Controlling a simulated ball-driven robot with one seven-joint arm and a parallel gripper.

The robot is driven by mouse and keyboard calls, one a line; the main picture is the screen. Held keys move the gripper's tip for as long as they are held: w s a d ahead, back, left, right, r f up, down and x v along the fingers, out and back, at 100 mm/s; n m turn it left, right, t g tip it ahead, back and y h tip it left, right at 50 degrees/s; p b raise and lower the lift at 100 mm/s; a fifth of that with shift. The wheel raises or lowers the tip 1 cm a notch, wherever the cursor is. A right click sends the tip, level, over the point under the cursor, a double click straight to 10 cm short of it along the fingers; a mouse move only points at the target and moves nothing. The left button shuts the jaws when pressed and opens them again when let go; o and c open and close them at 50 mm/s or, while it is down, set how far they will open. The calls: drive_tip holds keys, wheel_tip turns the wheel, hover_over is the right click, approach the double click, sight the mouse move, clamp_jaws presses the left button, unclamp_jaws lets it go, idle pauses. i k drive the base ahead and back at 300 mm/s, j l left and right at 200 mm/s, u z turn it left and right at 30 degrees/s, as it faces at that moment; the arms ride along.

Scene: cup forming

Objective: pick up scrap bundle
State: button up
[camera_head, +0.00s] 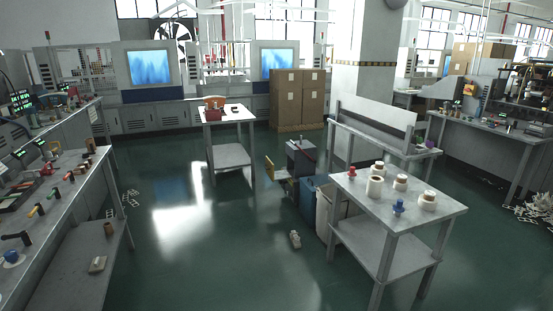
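A small pale object (295,239), perhaps the scrap bundle, lies on the green floor just right of the centre, in front of the bins. It is too small to tell for sure what it is. A heap of pale scrap strips (538,207) lies on the floor at the far right, under the bench. My gripper is not in view.
A grey table (436,207) with white rolls stands at the right, beside a blue bin (310,199) and a white bin (324,214). A long bench (75,199) with tools lines the left. A small table (230,155) stands farther back. The middle floor is mostly open.

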sight(295, 240)
drive_tip(key=i, duration=3.95)
drive_tip(key=i+u, duration=0.25)
drive_tip(key=i+l+u, duration=0.15)
drive_tip(key=i+u, duration=0.15)
drive_tip(key=i, duration=0.1)
